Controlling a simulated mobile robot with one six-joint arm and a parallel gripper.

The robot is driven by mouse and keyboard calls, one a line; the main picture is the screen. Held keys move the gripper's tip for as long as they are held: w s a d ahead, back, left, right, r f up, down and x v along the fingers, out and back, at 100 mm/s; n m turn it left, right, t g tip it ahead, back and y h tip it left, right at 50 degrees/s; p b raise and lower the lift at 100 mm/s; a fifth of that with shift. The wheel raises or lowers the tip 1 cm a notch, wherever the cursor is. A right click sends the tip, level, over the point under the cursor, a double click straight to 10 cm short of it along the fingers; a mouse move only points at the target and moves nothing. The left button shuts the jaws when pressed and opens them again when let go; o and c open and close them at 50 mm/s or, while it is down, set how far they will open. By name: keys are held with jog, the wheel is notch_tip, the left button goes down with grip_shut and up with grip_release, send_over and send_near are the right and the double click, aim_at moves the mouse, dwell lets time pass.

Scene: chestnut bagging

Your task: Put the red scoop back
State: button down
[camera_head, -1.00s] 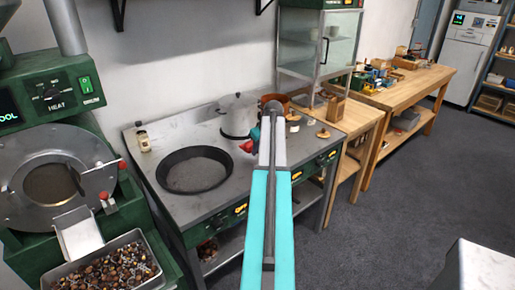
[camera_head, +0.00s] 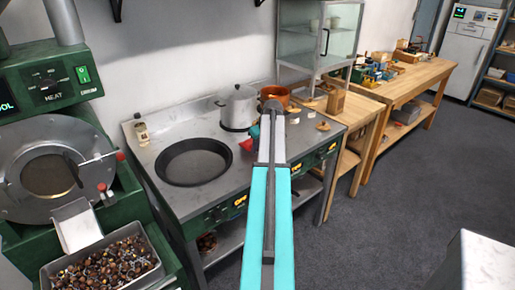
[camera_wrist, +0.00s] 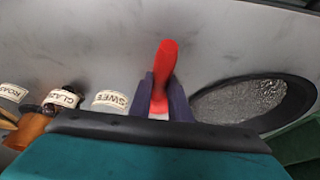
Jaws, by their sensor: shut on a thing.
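The red scoop (camera_wrist: 165,68) shows in the wrist view as a red handle standing up between my fingers, with a small pale part low down. My gripper (camera_wrist: 163,92) is shut on it. The rest of the scoop is hidden below the handle or behind my wrist. In the head view my gripper (camera_head: 254,134) is mostly hidden behind my own arm, over the right part of the steel stove top (camera_head: 165,128). A bit of red scoop (camera_head: 246,145) shows left of my arm. Whether the scoop touches the top, I cannot tell.
A black round pan (camera_head: 194,163) is left of my gripper. A lidded steel pot (camera_head: 239,108) and a copper pot (camera_head: 276,95) stand behind it. Labels reading SWEET (camera_wrist: 110,101) and GLAZE (camera_wrist: 62,98) are nearby. A chestnut tray (camera_head: 158,267) is at front left.

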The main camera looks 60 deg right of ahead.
jog(key=shift+f+b, duration=0.3)
jog(key=shift+f, duration=0.2)
dwell(0.3)
jog(key=c, duration=1.6)
grip_release()
jog(key=shift+o, duration=0.2)
jog(key=b+v, duration=0.2)
jog(key=v, duration=1.1)
jog(key=shift+s+r+b, duration=0.25)
jog(key=shift+r+b, duration=0.1)
